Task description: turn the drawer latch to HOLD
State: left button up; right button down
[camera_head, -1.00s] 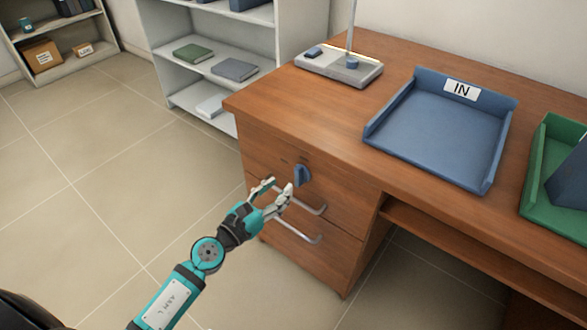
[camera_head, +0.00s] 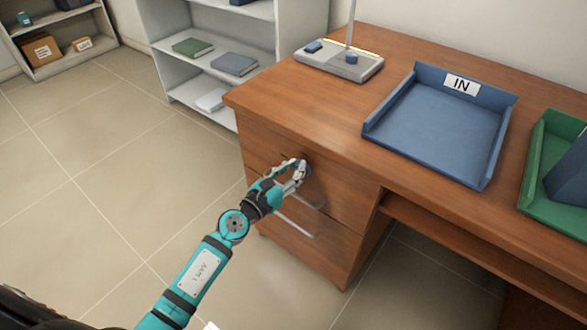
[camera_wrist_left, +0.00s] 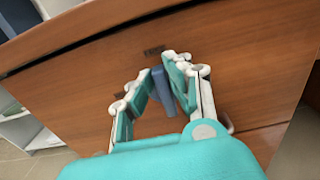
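The drawer latch is a small blue knob on the upper drawer front of the wooden desk (camera_head: 262,148). In the head view my left gripper (camera_head: 302,165) is at the latch and hides most of it. In the left wrist view the blue latch (camera_wrist_left: 162,92) sits between the two fingertips of the left gripper (camera_wrist_left: 158,72), which have come together around it. Its exact angle is hard to read. A small dark mark (camera_wrist_left: 153,50) shows on the wood above it, too small to read. My right gripper is not in view.
Metal drawer handles (camera_head: 302,222) lie just below the gripper. On the desktop stand a blue IN tray (camera_head: 440,130), a green tray (camera_head: 535,170) and a grey device base (camera_head: 338,66). A grey shelf (camera_head: 160,60) stands behind. The floor at left is clear.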

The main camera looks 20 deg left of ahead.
pick_arm(q)
grip_shut()
